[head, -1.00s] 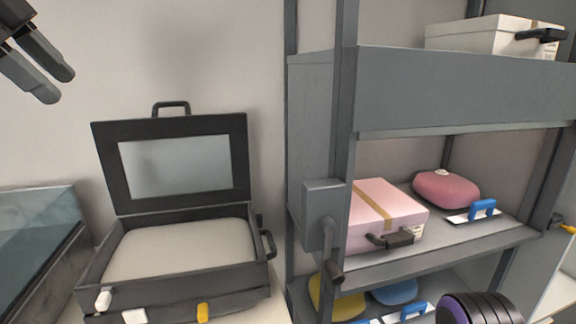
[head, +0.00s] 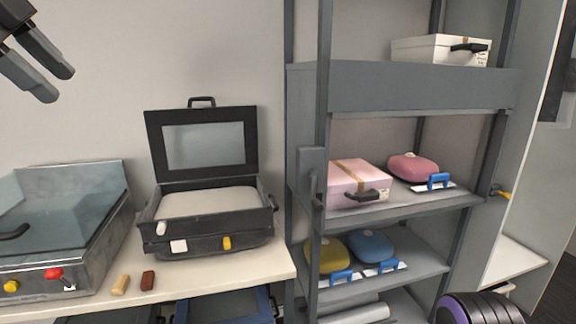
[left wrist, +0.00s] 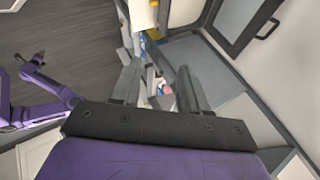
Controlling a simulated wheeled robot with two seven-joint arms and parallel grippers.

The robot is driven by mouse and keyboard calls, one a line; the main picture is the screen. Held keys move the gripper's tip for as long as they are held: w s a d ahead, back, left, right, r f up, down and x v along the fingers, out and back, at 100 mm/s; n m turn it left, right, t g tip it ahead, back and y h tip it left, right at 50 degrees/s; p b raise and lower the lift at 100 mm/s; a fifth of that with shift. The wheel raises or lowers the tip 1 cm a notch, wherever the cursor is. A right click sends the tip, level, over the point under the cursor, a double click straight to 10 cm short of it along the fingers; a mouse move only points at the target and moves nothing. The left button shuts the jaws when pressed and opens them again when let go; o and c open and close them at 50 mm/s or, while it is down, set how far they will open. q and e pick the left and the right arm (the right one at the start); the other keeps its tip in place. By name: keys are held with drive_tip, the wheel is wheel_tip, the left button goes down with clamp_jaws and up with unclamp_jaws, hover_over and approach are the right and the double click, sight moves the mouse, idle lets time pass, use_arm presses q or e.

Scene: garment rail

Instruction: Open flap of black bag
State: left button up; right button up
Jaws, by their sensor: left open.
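A black case (head: 210,226) stands on the counter left of the shelving in the head view. Its windowed lid (head: 202,142) is raised upright, and a pale padded surface fills the inside. White and yellow pieces sit on its front. I cannot tell whether this is the black bag; no other black bag shows clearly. My left gripper (head: 58,85) is open and empty at the upper left, apart from the case. It also shows in the left wrist view (left wrist: 160,70). A purple arm of mine shows there, with a dark end (left wrist: 38,58) too small to read.
A grey glass-lidded box (head: 90,240) stands left of the case. Two small blocks, one tan (head: 121,284) and one brown (head: 147,280), lie on the counter (head: 215,272). The grey shelving (head: 400,88) holds a pink box (head: 357,180) and several pouches.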

use_arm(q)
drive_tip(key=w+d+f+m+t+y, duration=0.35)
drive_tip(key=w+f+m+y, duration=0.85)
drive_tip(key=w+f+m, duration=0.4)
drive_tip(key=w+d+f+m+t+h, duration=0.15)
drive_tip(key=d+f+m, duration=0.25)
drive_tip(key=f+m, duration=0.75)
drive_tip(key=d+f+m+t+h, duration=0.25)
drive_tip(key=f+m, duration=0.35)
drive_tip(key=f, duration=1.1)
drive_tip(key=s+f+m+g+h, duration=0.1)
drive_tip(key=s+f+m+g, duration=0.1)
drive_tip(key=s+f+m, duration=0.65)
drive_tip(key=s+f+m+g+h, duration=0.15)
drive_tip(key=s+f, duration=0.45)
drive_tip(key=f, duration=0.7)
drive_tip(key=s+a+f+m+g, duration=0.1)
drive_tip(key=s+f, duration=0.3)
drive_tip(key=s, duration=0.5)
drive_tip(key=s+a+f+m+g, duration=0.2)
drive_tip(key=s+a+f+g, duration=0.2)
drive_tip(key=s, duration=0.5)
drive_tip(key=s+a+f+m+g, duration=0.1)
drive_tip(key=s+f, duration=0.3)
drive_tip(key=s, duration=0.5)
drive_tip(key=shift+s+a+g+y, duration=0.25)
drive_tip(key=shift+a+g+y, duration=0.1)
drive_tip(key=shift+a+g, duration=0.45)
